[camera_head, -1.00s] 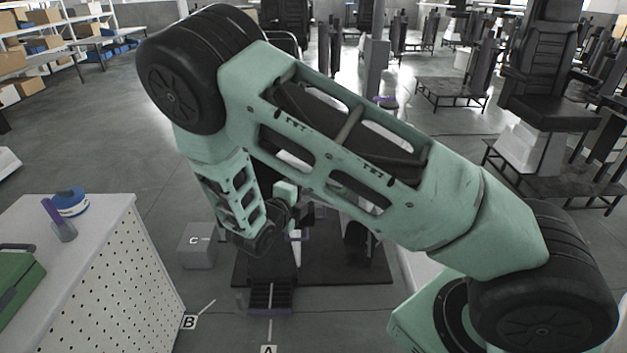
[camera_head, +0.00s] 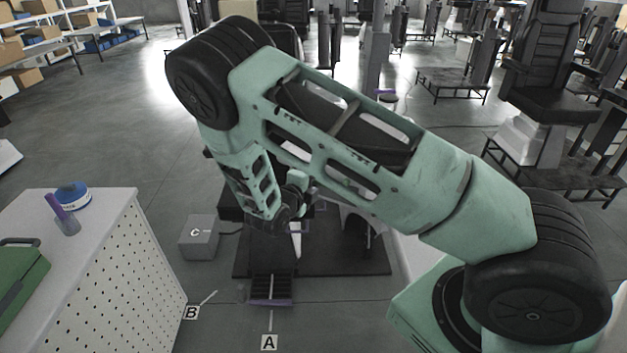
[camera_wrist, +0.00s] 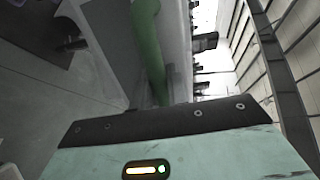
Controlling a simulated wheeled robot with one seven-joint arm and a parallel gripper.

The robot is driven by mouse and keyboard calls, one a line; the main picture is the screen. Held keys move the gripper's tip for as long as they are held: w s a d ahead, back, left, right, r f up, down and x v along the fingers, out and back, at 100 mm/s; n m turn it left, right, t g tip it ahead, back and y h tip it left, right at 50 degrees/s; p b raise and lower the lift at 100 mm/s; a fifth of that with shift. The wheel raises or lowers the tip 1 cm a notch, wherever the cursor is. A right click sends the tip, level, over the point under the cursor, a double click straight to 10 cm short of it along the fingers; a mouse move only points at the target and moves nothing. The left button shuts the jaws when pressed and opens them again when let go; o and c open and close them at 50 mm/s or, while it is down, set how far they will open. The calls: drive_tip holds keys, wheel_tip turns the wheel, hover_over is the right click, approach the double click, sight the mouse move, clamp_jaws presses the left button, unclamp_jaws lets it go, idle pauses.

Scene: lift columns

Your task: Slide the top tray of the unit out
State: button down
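The unit (camera_head: 375,258) stands on a dark base plate, mostly hidden behind my arm. A dark flat part (camera_head: 234,207) shows left of my forearm; I cannot tell whether it is the top tray. A low ribbed dark piece with a purple edge (camera_head: 270,302) lies at the front of the base. My gripper (camera_head: 298,208) hangs in front of the unit, small and partly covered by my wrist. Its fingers cannot be made out, nor whether it touches the unit. The wrist view shows my mint housing and a green upright bar (camera_wrist: 148,45), but no fingertips.
A white perforated cabinet (camera_head: 112,262) with a green case (camera_head: 20,285) and blue tape roll (camera_head: 73,196) stands at left. A grey box marked C (camera_head: 198,238) sits left of the base. Chairs (camera_head: 545,90) stand at right.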

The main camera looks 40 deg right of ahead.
drive_tip(key=f+p+v, duration=0.1)
drive_tip(key=f+v, duration=0.2)
drive_tip(key=v, duration=1.1)
drive_tip(key=shift+s+a, duration=0.25)
drive_tip(key=shift+a, duration=0.2)
drive_tip(key=c, duration=1.4)
unclamp_jaws()
drive_tip(key=b+v, duration=0.5)
drive_tip(key=v, duration=1.2)
drive_tip(key=shift+a+b, duration=0.15)
drive_tip(key=shift+b, duration=0.15)
